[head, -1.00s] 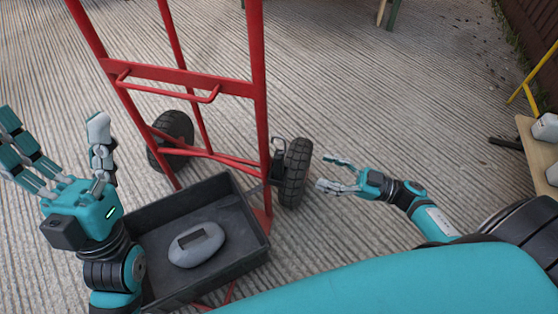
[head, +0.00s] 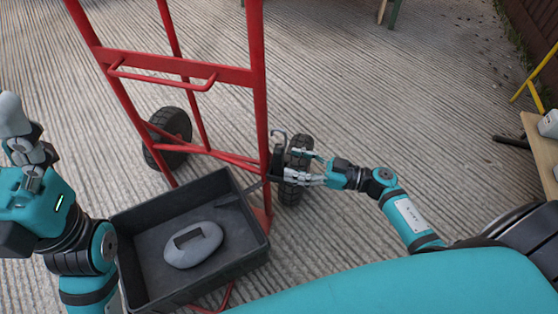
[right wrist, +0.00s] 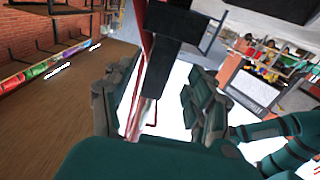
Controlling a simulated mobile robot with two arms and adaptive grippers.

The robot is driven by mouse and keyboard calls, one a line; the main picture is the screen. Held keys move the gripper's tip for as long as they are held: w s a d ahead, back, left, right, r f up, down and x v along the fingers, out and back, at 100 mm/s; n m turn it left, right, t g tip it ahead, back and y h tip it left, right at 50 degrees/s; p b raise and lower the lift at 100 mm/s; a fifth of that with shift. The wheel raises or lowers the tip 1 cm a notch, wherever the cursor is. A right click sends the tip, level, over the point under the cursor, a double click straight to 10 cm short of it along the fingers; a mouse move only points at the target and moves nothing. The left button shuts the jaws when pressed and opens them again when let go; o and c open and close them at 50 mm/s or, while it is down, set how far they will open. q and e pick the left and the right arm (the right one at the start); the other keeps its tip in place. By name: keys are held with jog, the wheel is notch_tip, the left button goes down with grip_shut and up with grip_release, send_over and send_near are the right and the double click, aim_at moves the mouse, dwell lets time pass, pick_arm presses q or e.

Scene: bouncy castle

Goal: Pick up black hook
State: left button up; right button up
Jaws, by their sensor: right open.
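The black hook (head: 278,138) shows in the head view beside the right upright of a red hand truck, in front of its right wheel. Its lower part is partly hidden by my fingers. My right gripper (head: 288,166) is open, with its fingers right at the hook; I cannot tell if they touch it. In the right wrist view a dark blocky part (right wrist: 172,22), perhaps the hook, stands ahead between my open fingers (right wrist: 155,95). My left gripper (head: 20,130) is at the left edge of the head view, partly cut off and away from the hook.
The red hand truck (head: 180,75) stands upright on ribbed decking. A black tray (head: 262,243) at its foot holds a grey stone-like object (head: 193,245) with a rectangular recess. A wooden table (head: 541,150) is at the right edge.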

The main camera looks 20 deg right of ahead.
aim_at(283, 159)
jog(key=b+x, duration=0.2)
jog(key=x, duration=0.1)
jog(key=r+x, duration=0.1)
jog(key=x, duration=0.1)
jog(key=shift+w+b, duration=0.1)
jog(key=shift+b, duration=0.3)
grip_shut()
